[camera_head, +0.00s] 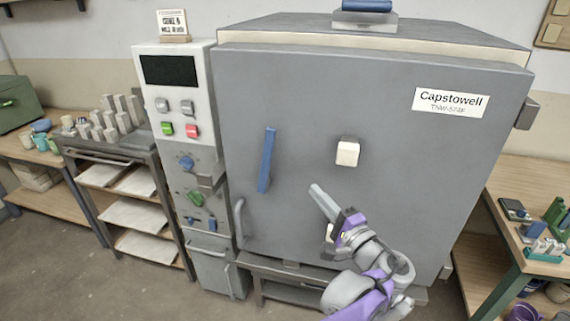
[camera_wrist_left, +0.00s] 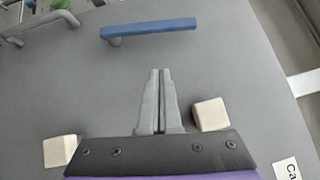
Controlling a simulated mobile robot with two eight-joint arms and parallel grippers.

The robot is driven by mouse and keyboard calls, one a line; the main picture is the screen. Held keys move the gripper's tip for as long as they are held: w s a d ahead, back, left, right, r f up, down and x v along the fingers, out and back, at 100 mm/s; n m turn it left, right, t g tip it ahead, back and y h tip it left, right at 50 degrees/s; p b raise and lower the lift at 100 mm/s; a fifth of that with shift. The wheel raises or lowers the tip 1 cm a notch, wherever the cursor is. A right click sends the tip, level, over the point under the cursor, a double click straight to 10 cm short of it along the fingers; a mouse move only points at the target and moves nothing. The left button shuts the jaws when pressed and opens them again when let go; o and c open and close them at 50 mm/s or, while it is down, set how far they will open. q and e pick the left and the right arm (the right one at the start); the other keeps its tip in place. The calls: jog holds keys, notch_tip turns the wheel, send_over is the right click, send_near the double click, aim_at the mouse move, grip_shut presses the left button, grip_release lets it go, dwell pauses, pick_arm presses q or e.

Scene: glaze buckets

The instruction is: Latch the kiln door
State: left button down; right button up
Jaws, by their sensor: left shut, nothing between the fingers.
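The kiln door (camera_head: 400,130) is the large grey front panel; it looks closed, though I cannot tell whether its edge is fully flush. A blue lever (camera_head: 267,160) stands nearly upright on its left part; the lever (camera_wrist_left: 150,30) lies across the top of the left wrist view. My left gripper (camera_head: 316,188) is shut and empty in front of the door, below and right of the lever and apart from it. The gripper (camera_wrist_left: 160,72) points toward the lever in the wrist view. My right gripper is not in view.
A pale block (camera_head: 347,152) sticks out of the door above my gripper; another pale block (camera_wrist_left: 60,150) shows lower left in the wrist view. A grey curved handle (camera_head: 240,222) is at lower left. A control panel (camera_head: 180,110) stands left, a bench (camera_head: 510,175) right.

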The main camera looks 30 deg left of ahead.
pick_arm(q)
jog(key=shift+s, duration=0.1)
jog(key=shift+r, duration=0.1)
send_near(266, 163)
jog(key=shift+w+a+r+p, duration=0.15)
jog(key=shift+w+a+r, duration=0.25)
jog(key=shift+w+a, duration=0.3)
jog(key=shift+w+a+r+p, duration=0.1)
jog(key=shift+w+a+r, duration=0.3)
jog(key=shift+w+a, duration=0.35)
jog(key=shift+w+a+r+p, duration=0.15)
jog(key=shift+w+a+r, duration=0.3)
jog(key=shift+w, duration=0.4)
